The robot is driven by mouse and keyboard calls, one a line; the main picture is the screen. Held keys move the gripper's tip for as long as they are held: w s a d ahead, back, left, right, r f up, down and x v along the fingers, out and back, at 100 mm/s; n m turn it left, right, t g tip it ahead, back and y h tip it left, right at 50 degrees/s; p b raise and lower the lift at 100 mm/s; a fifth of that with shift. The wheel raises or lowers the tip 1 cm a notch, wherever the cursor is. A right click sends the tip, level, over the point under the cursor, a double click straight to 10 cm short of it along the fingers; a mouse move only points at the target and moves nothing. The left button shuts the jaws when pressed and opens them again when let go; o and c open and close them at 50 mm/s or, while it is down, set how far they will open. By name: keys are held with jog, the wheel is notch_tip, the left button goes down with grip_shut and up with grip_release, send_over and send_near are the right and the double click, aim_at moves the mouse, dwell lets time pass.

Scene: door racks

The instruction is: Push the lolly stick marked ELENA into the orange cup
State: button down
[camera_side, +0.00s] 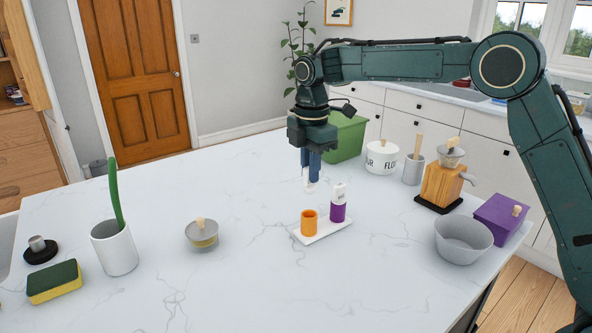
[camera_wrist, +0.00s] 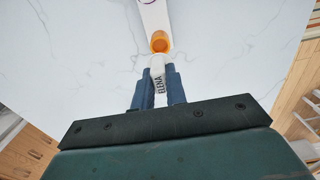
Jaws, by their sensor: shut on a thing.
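My gripper (camera_side: 311,166) is shut on a white lolly stick (camera_side: 308,182) and holds it upright above the counter. In the wrist view the stick (camera_wrist: 157,72) sits between the blue fingers (camera_wrist: 159,92), and its dark lettering looks like ELENA. The small orange cup (camera_side: 308,222) stands on a white tray (camera_side: 325,232), below the gripper; it also shows in the wrist view (camera_wrist: 159,41), just beyond the stick. The stick's lower end is above the cup and apart from it in the side view.
A purple cup (camera_side: 338,212) on the same tray holds another white stick (camera_side: 340,192) with small marks. A grey bowl (camera_side: 463,240) and purple box (camera_side: 499,218) stand right. The counter around the tray is clear.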

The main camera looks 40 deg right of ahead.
aim_at(310, 185)
jog(key=shift+f, duration=2.35)
jog(key=shift+f, duration=1.25)
jog(key=c, duration=1.3)
grip_release()
jog(key=shift+c, duration=0.2)
jog(key=shift+r, duration=0.1)
notch_tip(310, 185, up, 13)
jog(key=shift+r, duration=0.3)
jog(key=shift+s, duration=0.1)
